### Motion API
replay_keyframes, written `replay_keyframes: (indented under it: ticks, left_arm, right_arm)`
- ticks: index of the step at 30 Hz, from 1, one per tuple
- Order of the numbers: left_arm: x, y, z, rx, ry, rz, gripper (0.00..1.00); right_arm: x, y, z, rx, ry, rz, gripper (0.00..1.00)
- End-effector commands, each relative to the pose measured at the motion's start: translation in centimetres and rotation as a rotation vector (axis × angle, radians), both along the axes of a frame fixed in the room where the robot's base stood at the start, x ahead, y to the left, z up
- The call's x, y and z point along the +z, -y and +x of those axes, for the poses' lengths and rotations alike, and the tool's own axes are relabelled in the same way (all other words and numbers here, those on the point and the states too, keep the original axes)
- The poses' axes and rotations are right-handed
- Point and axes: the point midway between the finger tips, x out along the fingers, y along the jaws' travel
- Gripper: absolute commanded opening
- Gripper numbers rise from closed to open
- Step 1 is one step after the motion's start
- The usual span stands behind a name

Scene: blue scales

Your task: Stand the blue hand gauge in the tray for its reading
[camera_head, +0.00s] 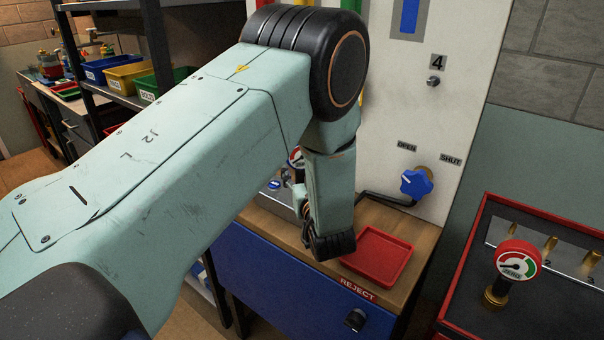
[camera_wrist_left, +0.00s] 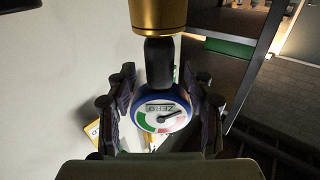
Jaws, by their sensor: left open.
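The blue hand gauge (camera_wrist_left: 162,112) shows in the left wrist view, its round dial marked ZERO. A dark stem joins it to a brass fitting (camera_wrist_left: 158,16) at the top of that view. My left gripper (camera_wrist_left: 161,90) is open, with its fingers on either side of the dial; contact cannot be told. In the head view my left arm hides most of this gripper and the gauge. A shallow red tray (camera_head: 380,257) lies empty on the wooden bench top, right of my left wrist. My right gripper is not in view.
A red-rimmed gauge (camera_head: 518,259) stands on a brass fitting in the red-edged case (camera_head: 456,300) at the right. A blue valve knob (camera_head: 416,183) sticks out from the white panel. A REJECT label (camera_head: 357,289) marks the bench's front edge. Bins fill the shelf behind.

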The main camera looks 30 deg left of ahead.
Motion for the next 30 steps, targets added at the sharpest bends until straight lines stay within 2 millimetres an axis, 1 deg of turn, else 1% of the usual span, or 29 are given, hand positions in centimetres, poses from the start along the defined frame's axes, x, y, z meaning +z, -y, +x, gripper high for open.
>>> replay_keyframes:
  ticks: [3,21,22,30]
  left_arm:
    - [-0.01,0.04,0.01,0.000,0.000,0.000,0.52]
    - [0.07,0.04,0.00,0.000,0.002,0.001,0.01]
    - [0.08,0.04,0.00,0.000,0.002,0.001,0.00]
    - [0.11,0.04,0.01,0.000,0.004,0.001,0.00]
  right_arm:
    - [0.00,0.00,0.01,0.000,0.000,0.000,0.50]
    - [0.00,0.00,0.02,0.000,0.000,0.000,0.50]
    - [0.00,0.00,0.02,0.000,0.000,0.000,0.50]
    - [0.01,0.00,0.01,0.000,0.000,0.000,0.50]
